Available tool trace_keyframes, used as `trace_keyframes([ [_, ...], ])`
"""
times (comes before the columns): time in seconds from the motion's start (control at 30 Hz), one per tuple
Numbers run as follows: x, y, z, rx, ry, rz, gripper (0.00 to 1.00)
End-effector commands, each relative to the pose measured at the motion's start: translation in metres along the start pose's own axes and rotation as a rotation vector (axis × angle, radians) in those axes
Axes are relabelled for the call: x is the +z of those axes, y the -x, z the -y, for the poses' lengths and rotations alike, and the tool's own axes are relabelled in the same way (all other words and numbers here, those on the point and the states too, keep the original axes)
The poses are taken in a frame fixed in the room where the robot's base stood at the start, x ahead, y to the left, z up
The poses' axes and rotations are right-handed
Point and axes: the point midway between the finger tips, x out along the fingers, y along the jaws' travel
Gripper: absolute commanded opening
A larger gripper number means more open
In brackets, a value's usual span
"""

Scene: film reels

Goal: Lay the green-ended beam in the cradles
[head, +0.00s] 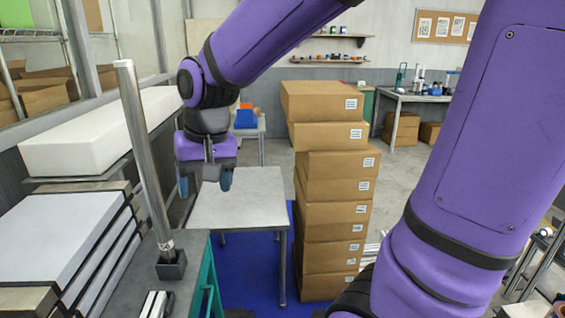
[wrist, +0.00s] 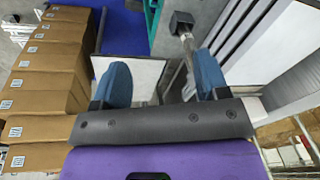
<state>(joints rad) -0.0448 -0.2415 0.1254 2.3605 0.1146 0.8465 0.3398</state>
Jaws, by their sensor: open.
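My gripper (head: 205,184) hangs fingers-down over the grey-topped table (head: 250,190). Its two blue fingers are apart, with nothing seen between them. The wrist view shows the same open fingers (wrist: 165,82), with the pale table top (wrist: 143,72) below. I cannot make out a green-ended beam or cradles in either view. A bare metal bar (head: 140,150) stands upright, slightly tilted, in a dark square socket (head: 171,265), left of my gripper. In the wrist view the bar (wrist: 187,40) runs partly behind the right finger.
A tall stack of cardboard boxes (head: 335,215) stands just right of the table. Racks with white slabs (head: 75,235) fill the left side. A dark bench top (head: 180,288) with a teal frame is at the front. A blue mat (head: 250,260) covers the floor.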

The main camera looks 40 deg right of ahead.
Motion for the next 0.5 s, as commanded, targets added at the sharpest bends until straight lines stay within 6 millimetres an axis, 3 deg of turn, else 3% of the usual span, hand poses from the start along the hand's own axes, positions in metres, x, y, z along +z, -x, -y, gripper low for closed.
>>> trace_keyframes([
  [0.2, 0.035, 0.046, -0.039, 0.009, 0.100, -0.132, 0.68],
  [0.5, 0.083, 0.079, -0.081, 0.034, 0.219, -0.269, 0.68],
])
